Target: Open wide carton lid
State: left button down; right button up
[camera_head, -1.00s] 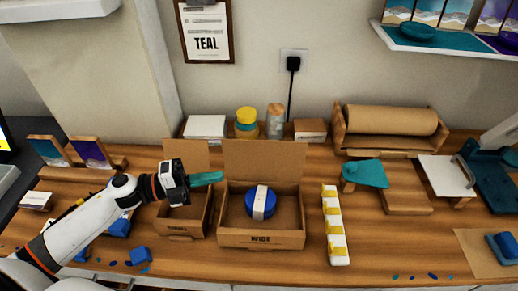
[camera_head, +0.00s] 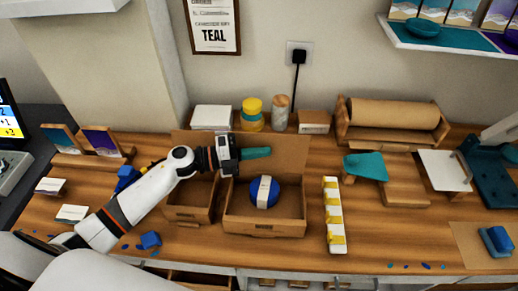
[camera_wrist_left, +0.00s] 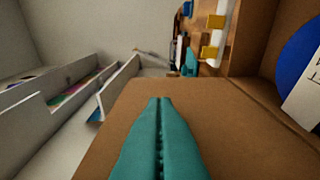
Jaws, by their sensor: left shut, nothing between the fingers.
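The wide carton (camera_head: 265,225) stands on the wooden bench with its brown lid (camera_head: 290,152) raised at the back. A blue round piece with a white band (camera_head: 264,191) lies inside it. My left gripper (camera_head: 262,153) has its teal fingers shut and empty, in front of the raised lid above the carton's back left part. In the left wrist view the shut teal fingers (camera_wrist_left: 160,130) lie over a brown cardboard panel (camera_wrist_left: 235,125); whether they touch it I cannot tell. The blue piece (camera_wrist_left: 302,60) shows at the right edge there. My right gripper is not in view.
A smaller open carton (camera_head: 190,212) stands just left, partly behind my left arm. A white strip with yellow clips (camera_head: 334,215) stands right of the wide carton. Jars (camera_head: 252,112) and boxes line the wall. Loose blue bits lie near the front edge.

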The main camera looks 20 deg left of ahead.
pick_arm(q)
jog(key=shift+w, duration=0.1)
jog(key=shift+w+a+r+n+p, duration=0.15)
jog(key=shift+w+r+n+p, duration=0.25)
jog(key=shift+p, duration=0.35)
jog(key=shift+w+a+n+p, duration=0.1)
jog(key=shift+w+n+p, duration=0.3)
jog(key=shift+w+f, duration=0.2)
jog(key=shift+w, duration=0.05)
jog(key=shift+a+f+n, duration=0.1)
jog(key=shift+f+n, duration=0.05)
jog(key=shift+n, duration=0.25)
